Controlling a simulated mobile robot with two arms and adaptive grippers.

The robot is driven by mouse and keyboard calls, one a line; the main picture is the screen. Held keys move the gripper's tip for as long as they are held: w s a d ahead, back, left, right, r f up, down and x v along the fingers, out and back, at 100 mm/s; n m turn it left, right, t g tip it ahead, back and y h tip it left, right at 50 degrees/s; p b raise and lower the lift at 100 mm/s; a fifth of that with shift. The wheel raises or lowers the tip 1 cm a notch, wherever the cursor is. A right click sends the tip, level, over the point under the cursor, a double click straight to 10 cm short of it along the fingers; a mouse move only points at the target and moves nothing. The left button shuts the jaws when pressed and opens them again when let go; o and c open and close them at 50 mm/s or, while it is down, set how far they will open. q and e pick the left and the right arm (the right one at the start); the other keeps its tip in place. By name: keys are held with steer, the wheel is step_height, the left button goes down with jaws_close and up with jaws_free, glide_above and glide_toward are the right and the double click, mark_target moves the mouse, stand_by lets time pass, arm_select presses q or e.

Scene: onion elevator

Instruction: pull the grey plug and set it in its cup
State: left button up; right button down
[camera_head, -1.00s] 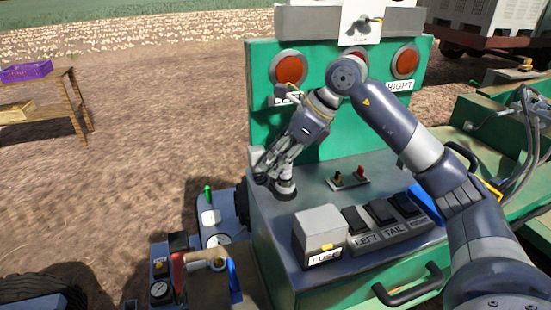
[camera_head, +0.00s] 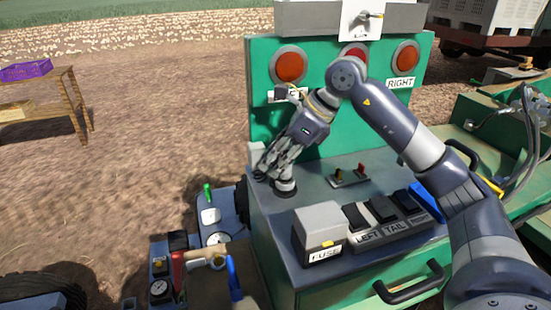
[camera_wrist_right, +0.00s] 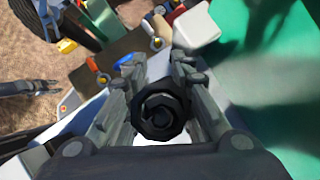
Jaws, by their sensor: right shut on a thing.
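My right gripper (camera_head: 268,170) points down at the left end of the machine's console in the head view. In the right wrist view its fingers (camera_wrist_right: 155,95) are shut around a dark, round, ringed thing (camera_wrist_right: 160,113), which looks like the plug seen end-on. In the head view the fingers hide most of it. A dark round base with a light ring (camera_head: 285,188) shows at the fingertips; I cannot tell whether the plug is seated in it. I cannot make out the plug's cup. A dark gripper-like part (camera_wrist_right: 30,88), probably my left gripper, shows at the left in the wrist view.
A FUSE box (camera_head: 320,232) and a pedal-like switch row marked LEFT and TAIL (camera_head: 384,217) stand on the console front. Two small toggles (camera_head: 348,176) sit behind them. A green panel with red round lamps (camera_head: 290,66) rises behind. A lower tool unit (camera_head: 190,262) stands left.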

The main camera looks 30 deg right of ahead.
steer(key=shift+f, duration=0.3)
steer(key=c, duration=1.3)
jaws_free()
steer(key=o, duration=0.4)
steer(key=shift+r, duration=0.1)
step_height(320, 180, up, 7)
steer(key=p, duration=0.5)
